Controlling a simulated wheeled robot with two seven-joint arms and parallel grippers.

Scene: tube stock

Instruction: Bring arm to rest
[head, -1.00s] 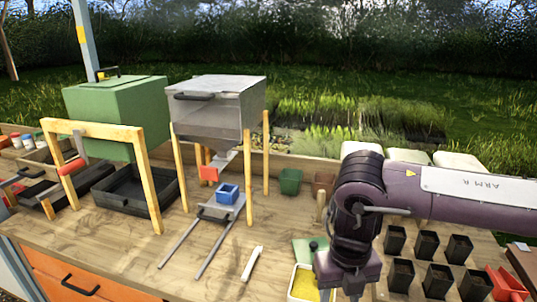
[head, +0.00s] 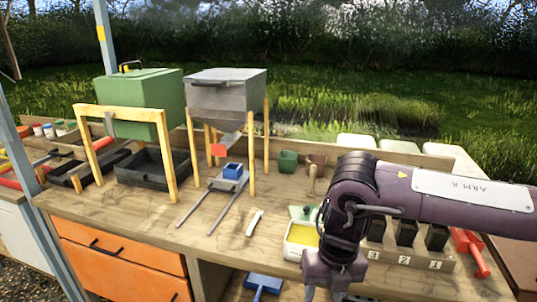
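My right arm (head: 440,197), purple and marked ARM R, comes in from the right over the bench. It bends down at a dark elbow-like joint, and the hand hangs at the bottom edge of the head view. My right gripper (head: 329,290) is in front of the bench's front edge, near a tub of yellow material (head: 302,238). Its fingertips are cut off by the frame, so I cannot tell whether they are open or shut. I see nothing held in the visible part. My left arm and gripper are not in view.
Black pots (head: 405,232) stand in a numbered wooden rack (head: 412,260), with a red tool (head: 470,250) to their right. A green hopper (head: 140,101) and a grey hopper (head: 228,93) stand at the left. A blue dustpan-like thing (head: 263,284) lies below. Bare bench top lies left of the tub.

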